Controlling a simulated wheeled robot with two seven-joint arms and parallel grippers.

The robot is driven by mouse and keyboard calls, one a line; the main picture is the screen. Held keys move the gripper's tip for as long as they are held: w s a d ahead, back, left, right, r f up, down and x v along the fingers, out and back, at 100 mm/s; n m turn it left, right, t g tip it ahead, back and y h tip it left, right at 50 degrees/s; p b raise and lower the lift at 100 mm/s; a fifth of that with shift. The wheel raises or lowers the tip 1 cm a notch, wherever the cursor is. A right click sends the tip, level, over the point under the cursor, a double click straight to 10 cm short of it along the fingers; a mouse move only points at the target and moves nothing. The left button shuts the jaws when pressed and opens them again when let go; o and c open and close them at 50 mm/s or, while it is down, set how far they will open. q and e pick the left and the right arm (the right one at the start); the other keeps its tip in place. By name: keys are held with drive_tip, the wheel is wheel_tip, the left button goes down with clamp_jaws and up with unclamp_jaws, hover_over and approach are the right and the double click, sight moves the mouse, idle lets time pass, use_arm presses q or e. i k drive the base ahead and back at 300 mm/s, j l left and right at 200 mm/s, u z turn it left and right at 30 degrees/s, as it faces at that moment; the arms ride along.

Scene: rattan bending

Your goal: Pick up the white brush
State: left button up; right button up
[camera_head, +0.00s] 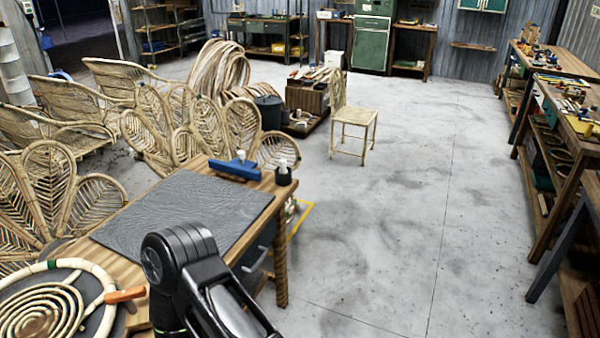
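A wooden table (283,213) with a grey mat (180,212) stands at the lower left. At its far right corner is a small dark cup (284,178) with a white piece (283,164) standing up out of it. Beside it lies a blue tool (234,169) with a small white knob on top. I cannot tell which of these is the white brush. A black link of one of my arms rises in front of the table and hides part of its near side. Neither of my grippers shows.
A rattan coil (42,312) and an orange-handled tool (124,295) lie at the table's near left. Rattan chairs (58,190) crowd the left. A small chair (354,117) stands beyond. The floor (400,220) right of the table is clear, up to workbenches (566,125).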

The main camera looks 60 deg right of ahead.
sight(283, 170)
drive_tip(key=z, duration=1.95)
drive_tip(key=u, duration=1.2)
drive_tip(key=i+l+u, duration=0.1)
drive_tip(key=l, duration=0.35)
drive_tip(key=i+l, duration=0.2)
drive_tip(key=l, duration=0.2)
drive_tip(key=i+l+u, duration=0.15)
drive_tip(key=l, duration=0.3)
drive_tip(key=i+l, duration=0.1)
drive_tip(key=l, duration=0.35)
drive_tip(key=u, duration=0.05)
